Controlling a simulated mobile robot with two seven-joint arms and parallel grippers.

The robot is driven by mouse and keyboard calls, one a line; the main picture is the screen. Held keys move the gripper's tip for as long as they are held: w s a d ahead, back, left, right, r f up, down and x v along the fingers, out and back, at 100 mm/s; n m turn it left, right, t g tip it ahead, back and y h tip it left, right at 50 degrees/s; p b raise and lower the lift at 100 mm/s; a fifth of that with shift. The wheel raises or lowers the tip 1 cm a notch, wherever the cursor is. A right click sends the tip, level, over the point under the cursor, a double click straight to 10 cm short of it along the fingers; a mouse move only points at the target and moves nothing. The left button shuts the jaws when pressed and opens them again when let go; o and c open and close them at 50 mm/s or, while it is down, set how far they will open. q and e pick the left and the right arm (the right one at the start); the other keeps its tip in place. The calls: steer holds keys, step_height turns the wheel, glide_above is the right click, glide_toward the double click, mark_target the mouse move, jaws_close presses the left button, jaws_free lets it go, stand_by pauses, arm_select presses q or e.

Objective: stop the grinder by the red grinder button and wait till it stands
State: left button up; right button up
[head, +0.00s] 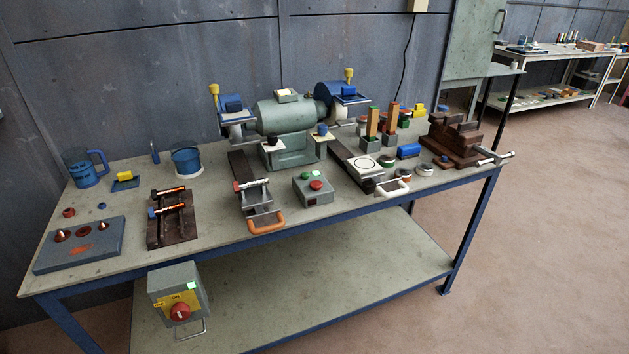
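The bench grinder (285,120) stands at the back of the workbench, with a grey-green motor body and a blue wheel guard at each end. Whether its wheels turn cannot be told from this single frame. In front of it sits a small grey button box (313,191) on the bench top. The red button (316,184) is on the top of this box, with a green button (305,175) just behind it. Nothing touches either button. Neither of my grippers is in view.
A grey switch box (179,290) with a red knob on a yellow plate hangs at the bench's front edge. A clamp with an orange handle (267,222) lies left of the button box. A vise (455,140) stands at the right end. The floor (540,240) to the right is clear.

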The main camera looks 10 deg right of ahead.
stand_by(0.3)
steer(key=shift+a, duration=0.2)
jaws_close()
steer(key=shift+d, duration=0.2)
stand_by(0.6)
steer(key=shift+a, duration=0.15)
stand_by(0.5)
